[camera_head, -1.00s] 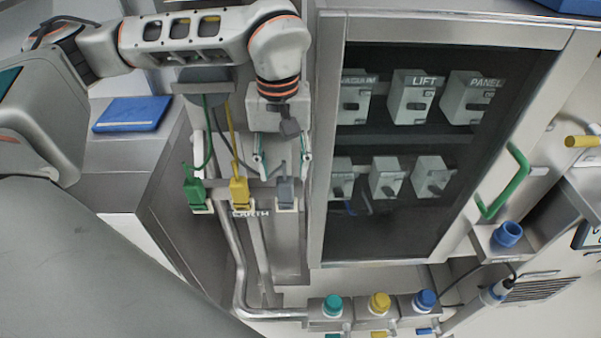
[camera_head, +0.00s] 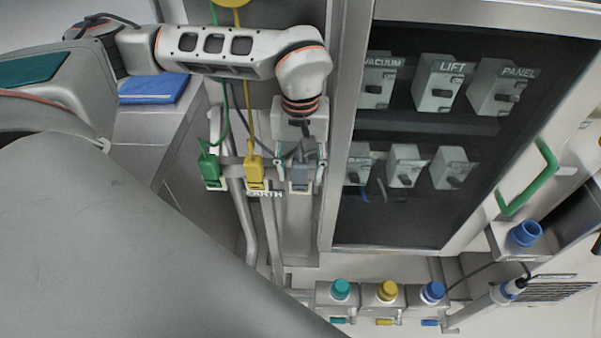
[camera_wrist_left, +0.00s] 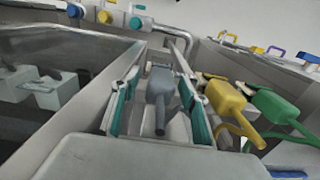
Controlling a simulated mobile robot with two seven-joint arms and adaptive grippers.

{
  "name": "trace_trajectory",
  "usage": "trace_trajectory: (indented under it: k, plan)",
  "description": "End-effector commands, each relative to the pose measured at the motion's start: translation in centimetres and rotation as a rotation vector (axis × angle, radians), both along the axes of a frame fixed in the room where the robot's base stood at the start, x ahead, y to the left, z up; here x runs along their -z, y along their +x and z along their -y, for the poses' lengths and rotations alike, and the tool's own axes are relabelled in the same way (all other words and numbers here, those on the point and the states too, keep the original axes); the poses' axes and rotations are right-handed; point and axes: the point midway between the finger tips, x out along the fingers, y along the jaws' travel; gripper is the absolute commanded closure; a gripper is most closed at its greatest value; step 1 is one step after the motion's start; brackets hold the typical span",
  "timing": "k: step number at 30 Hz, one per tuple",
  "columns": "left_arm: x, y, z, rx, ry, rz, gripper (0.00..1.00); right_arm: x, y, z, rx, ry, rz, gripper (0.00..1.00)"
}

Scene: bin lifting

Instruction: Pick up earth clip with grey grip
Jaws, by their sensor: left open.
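The earth clip with the grey grip (camera_head: 299,177) hangs on a rail above the EARTH label, at the right end of a row of clips. It also shows in the left wrist view (camera_wrist_left: 161,86), with its cable toward the camera. My left gripper (camera_head: 301,168) is open, with one teal-padded finger on each side of the grey grip. The wrist view shows gaps between the grip and both fingers (camera_wrist_left: 160,104). The clip's lower end is hard to make out. My right gripper is not in view.
A yellow clip (camera_head: 254,172) and a green clip (camera_head: 210,169) hang close to the left of the grey one. Their cables run upward. A dark-fronted cabinet (camera_head: 400,225) with labelled switches stands just right of my gripper. Coloured knobs (camera_head: 387,291) sit below.

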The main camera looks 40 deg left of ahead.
Motion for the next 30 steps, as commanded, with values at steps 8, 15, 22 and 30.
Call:
trace_trajectory:
  k: [8, 15, 22, 30]
  plan:
    - [0.0, 0.0, 0.0, 0.000, 0.000, 0.000, 1.00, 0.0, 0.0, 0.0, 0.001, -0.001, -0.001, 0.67]
    - [-0.1, 0.0, 0.0, 0.000, -0.001, 0.001, 1.00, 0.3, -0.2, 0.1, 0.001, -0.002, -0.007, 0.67]
    - [-1.0, 0.1, 0.0, 0.000, 0.000, 0.004, 1.00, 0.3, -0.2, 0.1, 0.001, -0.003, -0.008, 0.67]
    - [-4.9, 0.2, 0.0, 0.000, 0.000, 0.007, 1.00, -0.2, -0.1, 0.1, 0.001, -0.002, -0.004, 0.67]
